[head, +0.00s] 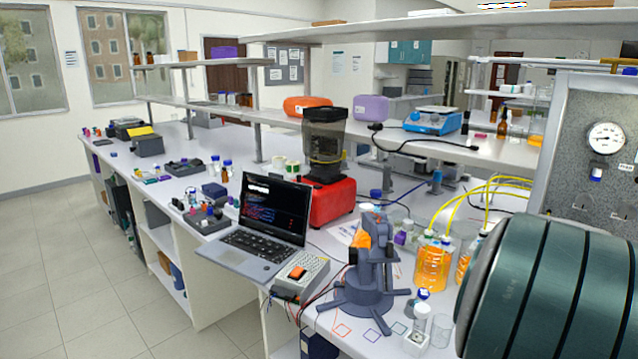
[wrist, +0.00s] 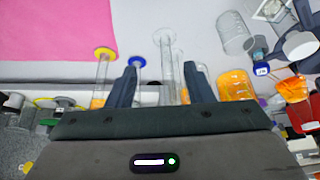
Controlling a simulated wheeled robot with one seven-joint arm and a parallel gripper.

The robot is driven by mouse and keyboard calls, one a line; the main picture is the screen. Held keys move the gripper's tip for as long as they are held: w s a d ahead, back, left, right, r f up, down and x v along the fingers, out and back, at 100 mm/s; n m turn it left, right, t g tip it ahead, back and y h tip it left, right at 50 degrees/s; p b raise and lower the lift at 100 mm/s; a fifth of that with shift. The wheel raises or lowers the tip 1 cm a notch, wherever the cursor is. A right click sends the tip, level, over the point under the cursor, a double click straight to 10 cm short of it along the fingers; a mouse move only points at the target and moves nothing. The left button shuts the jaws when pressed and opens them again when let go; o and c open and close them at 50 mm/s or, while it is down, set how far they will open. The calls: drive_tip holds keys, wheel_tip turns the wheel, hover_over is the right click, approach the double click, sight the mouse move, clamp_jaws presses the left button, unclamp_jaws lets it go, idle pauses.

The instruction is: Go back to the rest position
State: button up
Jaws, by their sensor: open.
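My gripper (wrist: 160,66) shows in the wrist view with its two dark fingers apart. Nothing is clearly held between them. A blue-topped tube (wrist: 137,64) and a clear glass cylinder (wrist: 167,50) appear between the fingers in the picture; I cannot tell how far beyond the fingertips they stand. A yellow-topped tube (wrist: 103,55) shows left of the left finger. An orange-filled beaker (wrist: 237,86) is right of the right finger. In the head view the gripper is not visible. A large dark teal rounded body, which seems to be my arm, fills the lower right.
A grey stand (head: 370,275) with spread feet is on the bench, beside bottles of orange liquid (head: 432,266). A laptop (head: 268,222) and red-based machine (head: 332,200) stand to its left. A gauge panel (head: 598,160) rises at right. The floor at left (head: 60,270) is clear.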

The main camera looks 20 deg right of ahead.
drive_tip(key=w+a+r+n+y, duration=0.1)
drive_tip(key=w+a+n, duration=0.2)
drive_tip(key=a, duration=0.8)
drive_tip(key=w+a+r+n+y, duration=0.1)
drive_tip(key=w+a+n, duration=0.15)
drive_tip(key=a, duration=0.85)
drive_tip(key=s+a+n+y, duration=0.1)
drive_tip(key=s+a+n, duration=0.1)
drive_tip(key=a, duration=0.6)
drive_tip(key=s+a+n+y, duration=0.1)
drive_tip(key=s+a, duration=0.3)
drive_tip(key=a, duration=0.4)
drive_tip(key=shift+s+a+f+n, duration=0.2)
drive_tip(key=shift+s+f+n, duration=0.15)
drive_tip(key=shift+n, duration=0.5)
drive_tip(key=shift+c, duration=1.2)
